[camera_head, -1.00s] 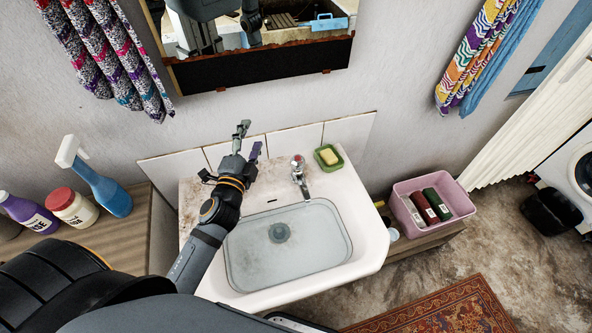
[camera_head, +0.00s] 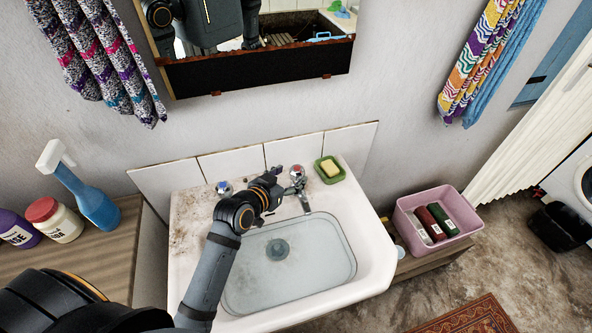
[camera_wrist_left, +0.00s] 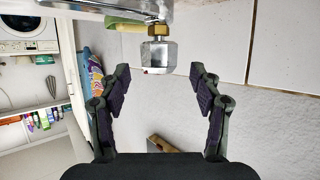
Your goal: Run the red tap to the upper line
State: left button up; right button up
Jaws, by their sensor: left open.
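The red tap (camera_head: 297,172), chrome with a red mark on top, stands at the back of the white sink (camera_head: 375,265). A blue-marked tap (camera_head: 224,188) stands to its left. My left gripper (camera_head: 277,178) is just left of the red tap. In the left wrist view its fingers (camera_wrist_left: 158,74) are open and empty. The tap's faceted chrome handle (camera_wrist_left: 158,55) shows ahead, centred between the fingertips, with a gap on both sides. The pale grey basin (camera_head: 300,265) has a round drain (camera_head: 277,249). My right gripper is out of view.
A green soap dish (camera_head: 330,170) with yellow soap sits right of the red tap. White tiles (camera_head: 230,163) and a mirror (camera_head: 255,65) are behind. A spray bottle (camera_head: 85,195) and other bottles stand on the left shelf. A pink crate (camera_head: 405,225) is at right.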

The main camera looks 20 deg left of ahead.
aim_at(293, 174)
pick_arm(q)
jog(key=x, duration=0.5)
